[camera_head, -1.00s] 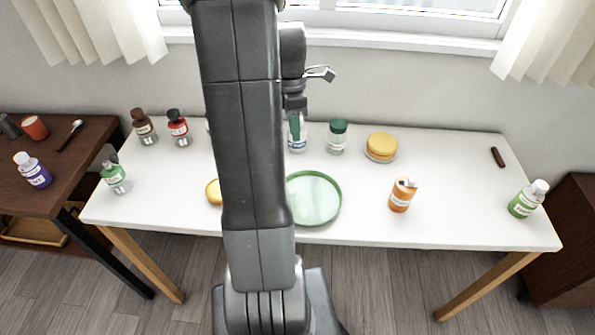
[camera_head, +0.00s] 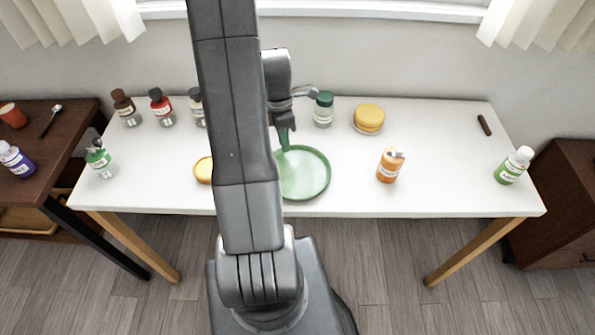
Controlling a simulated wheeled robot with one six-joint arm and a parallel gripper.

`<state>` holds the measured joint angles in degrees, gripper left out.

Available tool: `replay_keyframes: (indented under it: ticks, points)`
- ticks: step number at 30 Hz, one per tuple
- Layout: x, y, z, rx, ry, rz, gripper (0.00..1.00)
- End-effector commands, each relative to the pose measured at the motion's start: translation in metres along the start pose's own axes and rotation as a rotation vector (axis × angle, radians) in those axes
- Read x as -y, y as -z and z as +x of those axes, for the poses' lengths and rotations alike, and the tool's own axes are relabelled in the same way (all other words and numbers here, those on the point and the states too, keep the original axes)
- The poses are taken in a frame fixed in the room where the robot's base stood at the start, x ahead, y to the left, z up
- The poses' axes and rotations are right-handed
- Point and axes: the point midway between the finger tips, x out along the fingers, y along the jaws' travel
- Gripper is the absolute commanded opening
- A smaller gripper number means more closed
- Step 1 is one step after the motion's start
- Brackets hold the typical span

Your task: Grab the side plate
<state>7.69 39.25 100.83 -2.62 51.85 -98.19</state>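A round green plate (camera_head: 309,180) with a raised rim lies flat on the white table near its front edge. My arm hides part of its left side. My gripper (camera_head: 285,138) points down over the plate's back left rim. A narrow green piece shows at its lower end, reaching toward the rim. I cannot tell whether this is a finger or something held, or whether it touches the plate. The finger gap is too small to see.
An orange bottle (camera_head: 390,166) stands right of the plate, and a yellow round stack (camera_head: 369,118) behind it. A green-capped jar (camera_head: 324,109) stands close behind my gripper. A yellow dish (camera_head: 203,170) is partly behind my arm.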

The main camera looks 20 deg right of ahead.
Motion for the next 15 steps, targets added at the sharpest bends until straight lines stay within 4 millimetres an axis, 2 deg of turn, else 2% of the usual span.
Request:
replay_keyframes:
  ticks: [4,11,15]
  points:
    - [-0.0001,-0.0001,0.0139,0.0,0.001,0.0,0.2]
    - [-0.0003,-0.0002,0.0158,0.0,-0.001,0.0,0.2]
    - [-0.0004,-0.0002,0.0156,0.0,-0.001,0.0,0.0]
